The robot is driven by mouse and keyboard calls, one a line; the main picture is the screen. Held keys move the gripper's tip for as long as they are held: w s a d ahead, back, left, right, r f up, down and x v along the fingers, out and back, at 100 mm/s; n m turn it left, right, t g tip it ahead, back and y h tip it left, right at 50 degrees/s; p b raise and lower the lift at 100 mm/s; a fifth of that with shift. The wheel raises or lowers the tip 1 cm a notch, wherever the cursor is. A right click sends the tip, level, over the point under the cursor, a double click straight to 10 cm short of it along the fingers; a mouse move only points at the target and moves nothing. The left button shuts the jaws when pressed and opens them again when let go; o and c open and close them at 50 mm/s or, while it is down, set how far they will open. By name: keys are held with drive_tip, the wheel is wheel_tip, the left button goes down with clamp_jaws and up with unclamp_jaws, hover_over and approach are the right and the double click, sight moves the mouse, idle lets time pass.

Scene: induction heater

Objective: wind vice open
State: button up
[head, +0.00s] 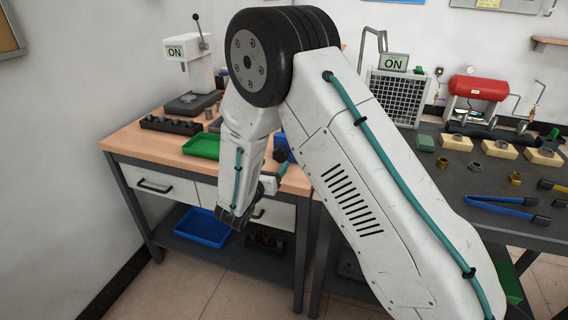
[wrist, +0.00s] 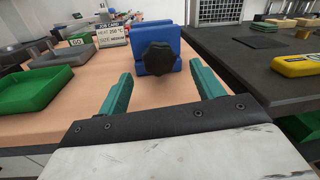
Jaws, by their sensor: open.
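The blue vice (wrist: 170,34) stands on the wooden bench top, straight ahead in the wrist view. Its black star-shaped knob (wrist: 157,58) faces me. My gripper (wrist: 161,72) is open, with one teal finger on each side of the knob in the picture. The fingers look apart from the knob and nothing is between them; the exact gap in depth is hard to tell. In the head view my gripper (head: 277,180) is at the front edge of the bench, and my arm hides most of the vice. How far the vice jaws are apart is hidden.
A green tray (wrist: 37,92) and a grey tray (wrist: 55,57) lie left of the vice. A job card (wrist: 115,34) reading 250 °C and medium stands behind.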

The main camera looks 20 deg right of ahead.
sight(279, 156)
drive_tip(key=shift+x, duration=3.8)
drive_tip(key=shift+a+f, duration=0.1)
drive_tip(key=c, duration=1)
